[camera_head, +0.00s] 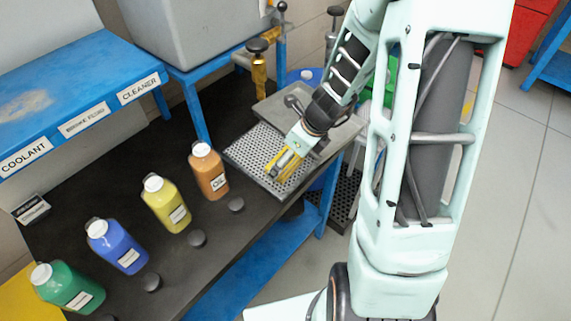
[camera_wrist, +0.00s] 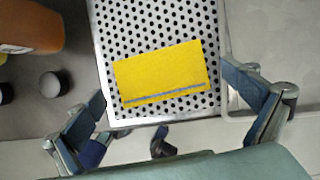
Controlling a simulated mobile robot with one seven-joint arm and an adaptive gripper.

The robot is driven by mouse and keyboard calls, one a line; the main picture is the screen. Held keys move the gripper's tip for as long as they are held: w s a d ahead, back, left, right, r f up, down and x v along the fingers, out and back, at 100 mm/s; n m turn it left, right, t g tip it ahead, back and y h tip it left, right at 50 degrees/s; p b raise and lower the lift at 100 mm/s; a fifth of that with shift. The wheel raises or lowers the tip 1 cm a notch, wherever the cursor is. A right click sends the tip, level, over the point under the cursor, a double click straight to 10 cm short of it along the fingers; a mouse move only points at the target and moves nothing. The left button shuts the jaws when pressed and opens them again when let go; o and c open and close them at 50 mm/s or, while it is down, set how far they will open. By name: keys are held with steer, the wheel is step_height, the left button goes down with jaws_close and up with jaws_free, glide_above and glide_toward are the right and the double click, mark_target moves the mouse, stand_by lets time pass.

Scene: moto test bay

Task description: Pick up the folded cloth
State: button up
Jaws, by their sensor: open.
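The folded cloth (camera_wrist: 160,72) is yellow with a grey stripe along one edge. It lies flat on a perforated metal tray (camera_wrist: 130,22) in the wrist view. In the head view the cloth (camera_head: 272,166) shows only in part, beside and behind my gripper (camera_head: 286,172). In the wrist view my gripper (camera_wrist: 168,117) is open, with its fingers spread wide to the left and right of the cloth. Nothing is between the fingertips in their grip. I cannot tell the exact height of the fingers above the tray.
An orange bottle (camera_head: 208,172) stands left of the tray, with yellow (camera_head: 166,204), blue (camera_head: 117,247) and green (camera_head: 67,288) bottles further left. Dark round caps lie in front of them. A brass tap (camera_head: 258,68) stands behind the tray. A blue shelf (camera_head: 70,75) overhangs the bench.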

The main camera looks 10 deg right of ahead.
steer(key=shift+w+a+f, duration=0.1)
steer(key=shift+f, duration=0.3)
steer(key=c, duration=1.1)
steer(key=shift+r, duration=0.15)
steer(key=shift+c, duration=0.2)
